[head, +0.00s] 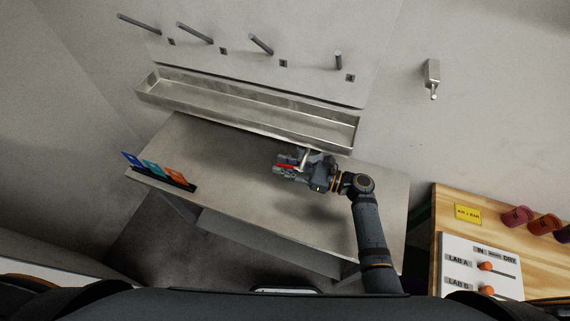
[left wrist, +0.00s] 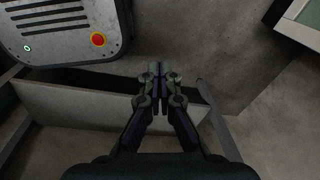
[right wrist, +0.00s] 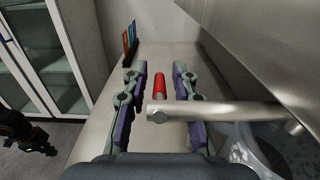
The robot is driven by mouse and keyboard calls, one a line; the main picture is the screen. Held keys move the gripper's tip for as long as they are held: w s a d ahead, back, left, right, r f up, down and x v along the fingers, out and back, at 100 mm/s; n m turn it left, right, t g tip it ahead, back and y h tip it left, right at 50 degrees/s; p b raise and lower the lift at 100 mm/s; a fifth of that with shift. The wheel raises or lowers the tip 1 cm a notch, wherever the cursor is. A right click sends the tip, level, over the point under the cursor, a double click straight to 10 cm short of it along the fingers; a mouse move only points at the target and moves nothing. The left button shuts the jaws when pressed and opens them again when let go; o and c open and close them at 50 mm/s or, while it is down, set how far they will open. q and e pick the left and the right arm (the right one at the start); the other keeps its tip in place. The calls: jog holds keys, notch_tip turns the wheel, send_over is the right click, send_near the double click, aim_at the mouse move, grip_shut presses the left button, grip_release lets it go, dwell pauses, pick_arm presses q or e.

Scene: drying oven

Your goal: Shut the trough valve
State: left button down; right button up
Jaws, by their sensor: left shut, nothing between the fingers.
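The trough (head: 250,113) is a long metal channel on the wall above the bench. A short metal pipe (right wrist: 220,112) comes from below its right end. The valve's red handle (head: 286,167) sits at this pipe. In the right wrist view, the red handle (right wrist: 160,84) lies between the fingers of my right gripper (right wrist: 159,92), which is open with gaps on both sides. In the head view my right gripper (head: 291,168) is just below the trough's right end. My left gripper (left wrist: 157,72) is shut and empty, away from the valve; the head view does not show it.
A metal bench top (head: 240,165) lies under the trough, with a rack of coloured cards (head: 165,178) at its left. A wooden board (head: 490,205) with a labelled panel stands at the right. The left wrist view has a grey box (left wrist: 65,30) with a red button.

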grip_shut()
jog(key=y+b, duration=0.2)
jog(key=b, duration=0.2)
jog(key=shift+a+t+b, duration=0.1)
jog(key=shift+t+b, duration=0.2)
jog(key=shift+t, duration=0.1)
jog(key=shift+r+y+b, duration=0.4)
jog(key=shift+r+y, duration=0.1)
jog(key=shift+r, duration=0.05)
pick_arm(q)
jog(key=f, duration=0.2)
jog(key=w+f, duration=0.1)
jog(key=f, duration=0.2)
jog(key=shift+w+a, duration=0.1)
jog(key=shift+w, duration=0.05)
pick_arm(e)
jog(key=shift+r, duration=0.15)
jog(key=shift+o, duration=1.3)
grip_release()
